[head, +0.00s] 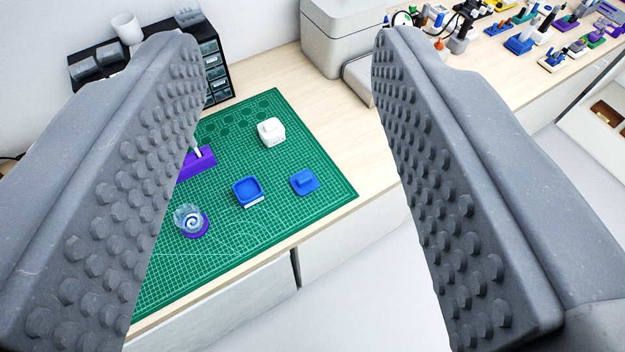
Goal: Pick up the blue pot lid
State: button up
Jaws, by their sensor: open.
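The blue pot lid (304,182) is a small flat square with a raised grip on top. It lies on the green cutting mat (322,205), near the mat's right corner. Just left of it stands a blue square open pot (248,192) with a pale base. My gripper (285,50) is open and empty. Its two grey studded fingers frame the view left and right, high above the bench and apart from the lid. The left finger hides part of the mat and of a purple thing.
A white rounded block (271,132) stands behind the lid on the mat. A clear swirled piece on a purple base (190,220) and a purple holder (197,163) are further left. A black drawer unit (217,75) and a grey box (343,35) stand behind. The mat around the lid is clear.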

aim_at(303, 182)
jog(key=z, duration=2.85)
jog(key=k, duration=0.65)
jog(key=u, duration=1.8)
jog(key=i, duration=0.9)
jog(key=u, duration=0.05)
